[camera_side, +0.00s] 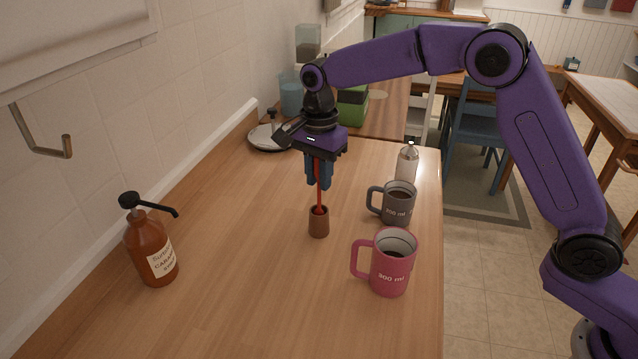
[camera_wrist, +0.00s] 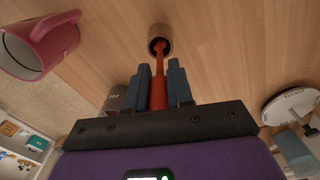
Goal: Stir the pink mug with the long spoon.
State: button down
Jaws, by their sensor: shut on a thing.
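The pink mug (camera_side: 391,268) stands upright near the front right of the counter, with dark contents inside; it also shows at the upper left in the wrist view (camera_wrist: 57,48). The long red spoon (camera_side: 319,193) stands upright with its lower end in a small brown cup (camera_side: 319,224). My gripper (camera_side: 318,184) points down above the cup, left of and behind the pink mug. Its blue fingers are shut on the spoon's handle, as the wrist view also shows (camera_wrist: 163,92). The spoon's lower end is hidden in the cup.
A grey mug (camera_side: 391,203) stands behind the pink mug, with a white bottle (camera_side: 406,163) farther back. A white plate-like thing (camera_side: 268,138) lies at the back. The counter's front middle is clear.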

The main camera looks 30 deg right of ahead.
notch_tip(320, 180, up, 7)
jog(key=shift+r, duration=0.1)
jog(key=s+d+r, duration=0.2)
jog(key=s+r, duration=0.1)
jog(key=s, duration=0.6)
jog(key=s+d+r, duration=0.3)
jog(key=s, duration=0.7)
jog(key=shift+a+f, duration=0.15)
jog(key=shift+f, duration=3.6)
jog(key=shift+a+f, duration=0.1)
jog(key=shift+f, duration=3.6)
jog(key=shift+w+f, duration=0.1)
jog(key=shift+a, duration=0.1)
